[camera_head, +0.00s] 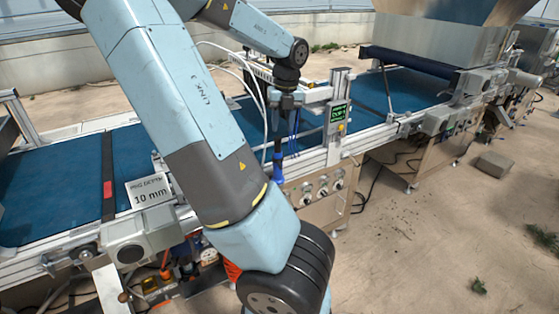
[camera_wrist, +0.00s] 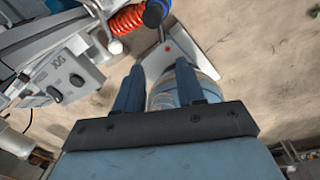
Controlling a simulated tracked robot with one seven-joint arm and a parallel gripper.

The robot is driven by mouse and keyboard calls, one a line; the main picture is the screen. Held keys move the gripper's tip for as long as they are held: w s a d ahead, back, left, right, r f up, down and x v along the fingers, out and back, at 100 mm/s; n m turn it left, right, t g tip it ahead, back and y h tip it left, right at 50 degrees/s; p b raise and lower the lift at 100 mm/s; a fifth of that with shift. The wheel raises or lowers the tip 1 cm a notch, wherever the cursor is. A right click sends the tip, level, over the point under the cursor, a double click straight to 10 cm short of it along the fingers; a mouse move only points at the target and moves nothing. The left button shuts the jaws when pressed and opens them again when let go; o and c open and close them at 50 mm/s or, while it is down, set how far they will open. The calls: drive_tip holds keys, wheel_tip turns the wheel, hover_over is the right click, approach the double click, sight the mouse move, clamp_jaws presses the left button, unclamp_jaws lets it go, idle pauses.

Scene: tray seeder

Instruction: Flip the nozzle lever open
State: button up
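My gripper (camera_wrist: 158,68) points down in the wrist view, its two dark blue fingers apart. Past the fingertips, the wrist view shows a dark blue rounded handle (camera_wrist: 154,13) on a thin metal rod. It may be the nozzle lever, but I cannot tell for sure. It is apart from the fingers. A pale rounded body (camera_wrist: 166,95) shows between and behind the fingers; I cannot tell whether it is touched.
A red coiled hose (camera_wrist: 127,19) lies left of the handle. A grey box marked JOG (camera_wrist: 66,76) is at left. A blue conveyor belt (camera_head: 45,190) runs across, with a 10 mm sign (camera_head: 150,192) and a panel with knobs (camera_head: 321,190). Bare floor (camera_head: 430,240) lies at right.

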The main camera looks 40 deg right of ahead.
sight(280, 164)
drive_tip(key=f, duration=1.3)
drive_tip(key=shift+w+a+f, duration=0.25)
drive_tip(key=shift+a+f, duration=0.05)
